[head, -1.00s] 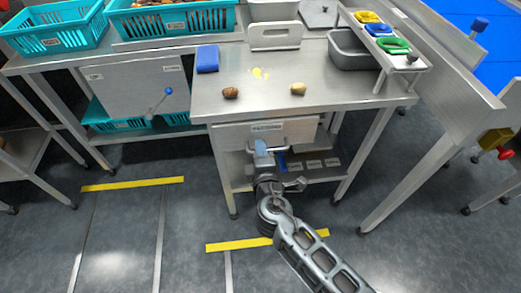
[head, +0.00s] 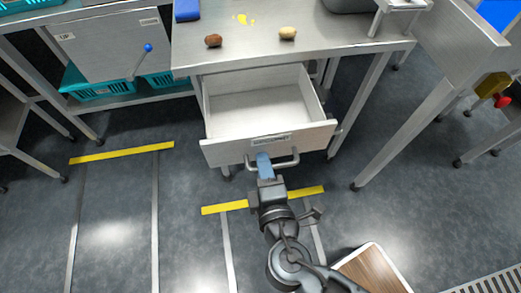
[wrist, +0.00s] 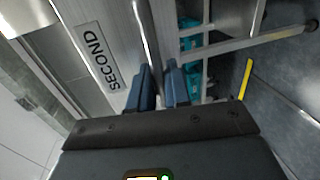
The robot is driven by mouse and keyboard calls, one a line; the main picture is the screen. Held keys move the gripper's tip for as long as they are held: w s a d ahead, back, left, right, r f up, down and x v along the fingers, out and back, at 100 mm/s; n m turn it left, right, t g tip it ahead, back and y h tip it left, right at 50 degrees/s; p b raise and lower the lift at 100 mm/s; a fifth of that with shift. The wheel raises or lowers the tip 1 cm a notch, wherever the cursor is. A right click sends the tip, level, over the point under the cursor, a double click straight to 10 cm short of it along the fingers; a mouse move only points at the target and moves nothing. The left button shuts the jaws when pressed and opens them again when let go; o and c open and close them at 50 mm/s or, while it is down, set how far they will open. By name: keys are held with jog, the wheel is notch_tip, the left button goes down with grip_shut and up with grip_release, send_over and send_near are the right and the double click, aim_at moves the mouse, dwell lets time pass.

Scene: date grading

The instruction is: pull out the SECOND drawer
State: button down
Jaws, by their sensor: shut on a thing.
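The drawer (head: 225,150) under the steel table stands pulled well out, and its white inside is empty. In the wrist view its front carries a label (wrist: 98,56) that reads SECOND. A bar handle (head: 285,163) runs across the drawer front, and it also shows in the wrist view (wrist: 146,35). My gripper (head: 264,160) is shut on this handle; in the wrist view its blue fingers (wrist: 160,88) stand on either side of the bar.
The steel table (head: 330,42) bears a dark brown date (head: 214,40), a lighter one (head: 288,33) and a blue block (head: 187,10). Table legs stand on both sides. A wood-topped thing (head: 372,270) stands on the floor at lower right. Yellow strips mark otherwise open floor.

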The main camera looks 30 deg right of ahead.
jog(key=shift+s+a, duration=0.1)
jog(key=shift+s, duration=0.15)
jog(key=c, duration=1.3)
grip_release()
jog(key=shift+s, duration=0.1)
jog(key=v, duration=0.7)
jog(key=shift+s+a, duration=0.15)
jog(key=shift+s, duration=0.15)
